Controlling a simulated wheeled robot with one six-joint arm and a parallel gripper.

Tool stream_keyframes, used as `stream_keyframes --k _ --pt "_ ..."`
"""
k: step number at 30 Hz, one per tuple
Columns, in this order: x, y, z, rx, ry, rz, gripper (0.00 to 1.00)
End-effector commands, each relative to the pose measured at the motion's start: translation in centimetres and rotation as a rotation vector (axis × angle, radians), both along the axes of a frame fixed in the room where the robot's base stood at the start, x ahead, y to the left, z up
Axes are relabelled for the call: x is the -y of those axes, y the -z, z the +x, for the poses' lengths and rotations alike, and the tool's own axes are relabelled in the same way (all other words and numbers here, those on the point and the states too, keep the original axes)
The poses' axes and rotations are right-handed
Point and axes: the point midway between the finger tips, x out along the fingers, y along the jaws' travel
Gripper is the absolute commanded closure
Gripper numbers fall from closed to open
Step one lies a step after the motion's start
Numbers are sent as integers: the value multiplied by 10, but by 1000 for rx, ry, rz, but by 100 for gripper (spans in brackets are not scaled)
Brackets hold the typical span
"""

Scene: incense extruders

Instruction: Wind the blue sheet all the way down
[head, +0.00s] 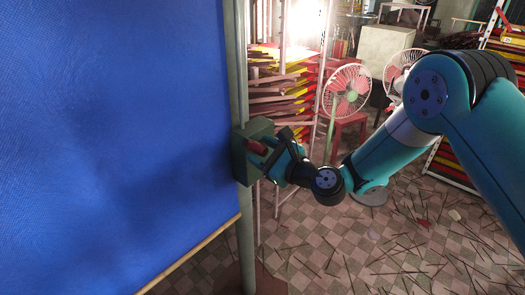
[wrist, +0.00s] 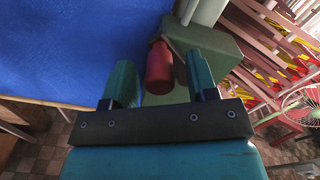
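The blue sheet (head: 110,130) fills the left of the head view and hangs beside a grey-green post, with a pale wooden bar (head: 195,252) along its bottom edge. It also fills the upper left of the wrist view (wrist: 70,45). A dark green box (head: 243,167) is fixed to the post. A red handle (wrist: 159,68) sticks out from a crank arm on the box. My gripper (head: 272,153) is at the box. In the wrist view its fingers (wrist: 160,80) stand apart on either side of the handle, with visible gaps.
Behind the post are racks with stacked red and yellow trays (head: 290,95). Two fans, one nearer (head: 348,90), stand behind my arm. Thin sticks lie scattered on the checkered floor (head: 400,250). The floor below the bar looks open.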

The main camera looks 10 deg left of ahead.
Motion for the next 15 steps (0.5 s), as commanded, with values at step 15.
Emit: stream_keyframes --k 15 --pt "46 7 -27 -3 5 1 47"
